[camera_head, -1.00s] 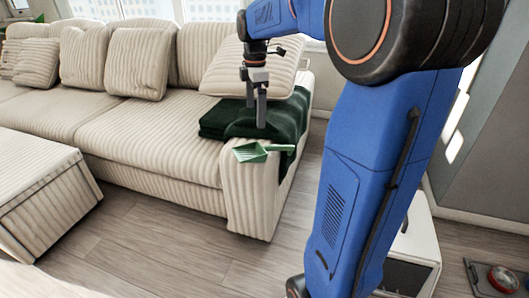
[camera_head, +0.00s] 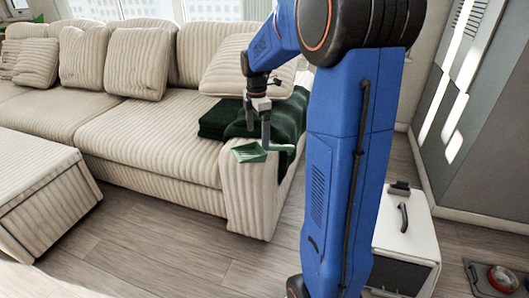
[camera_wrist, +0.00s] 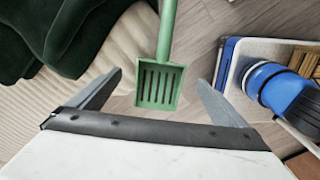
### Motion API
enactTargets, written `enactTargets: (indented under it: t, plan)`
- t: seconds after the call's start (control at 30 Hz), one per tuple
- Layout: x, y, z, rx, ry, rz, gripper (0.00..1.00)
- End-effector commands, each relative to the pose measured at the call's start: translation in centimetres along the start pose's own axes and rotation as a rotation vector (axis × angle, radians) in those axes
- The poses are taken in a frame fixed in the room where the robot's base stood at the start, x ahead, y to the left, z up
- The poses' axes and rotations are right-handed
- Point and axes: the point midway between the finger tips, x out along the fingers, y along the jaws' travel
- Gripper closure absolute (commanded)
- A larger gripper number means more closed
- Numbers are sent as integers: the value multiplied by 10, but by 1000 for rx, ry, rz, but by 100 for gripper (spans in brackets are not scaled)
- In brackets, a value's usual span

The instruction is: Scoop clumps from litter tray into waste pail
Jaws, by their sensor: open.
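A green slotted scoop (camera_head: 250,152) lies on the cream sofa armrest, its handle pointing right in the head view. My gripper (camera_head: 258,137) is open and empty, pointing down just above the scoop, near where the pan meets the handle. In the wrist view the scoop's slotted pan (camera_wrist: 159,86) shows between the two spread fingers of my gripper (camera_wrist: 160,78), with its handle running up the picture. Whether a finger touches the scoop I cannot tell. I cannot make out a litter tray or a waste pail for certain in these views.
A dark green blanket (camera_head: 285,110) drapes over the sofa end beside the scoop. A white box (camera_head: 410,232) with a dark front and black handle stands on the floor at right. A red bowl (camera_head: 503,279) sits at lower right. Open wooden floor lies before the sofa.

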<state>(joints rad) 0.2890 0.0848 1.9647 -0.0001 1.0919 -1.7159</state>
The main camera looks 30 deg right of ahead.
Motion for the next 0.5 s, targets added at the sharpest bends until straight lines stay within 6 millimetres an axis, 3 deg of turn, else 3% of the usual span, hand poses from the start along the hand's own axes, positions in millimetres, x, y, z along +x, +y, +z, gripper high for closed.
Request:
enactTargets:
  t: [0.27, 0.5]
  plan:
    - [18, 0, 0, 0, 0, -1, 3]
    - [50, -2, 1, 0, 0, -3, 3]
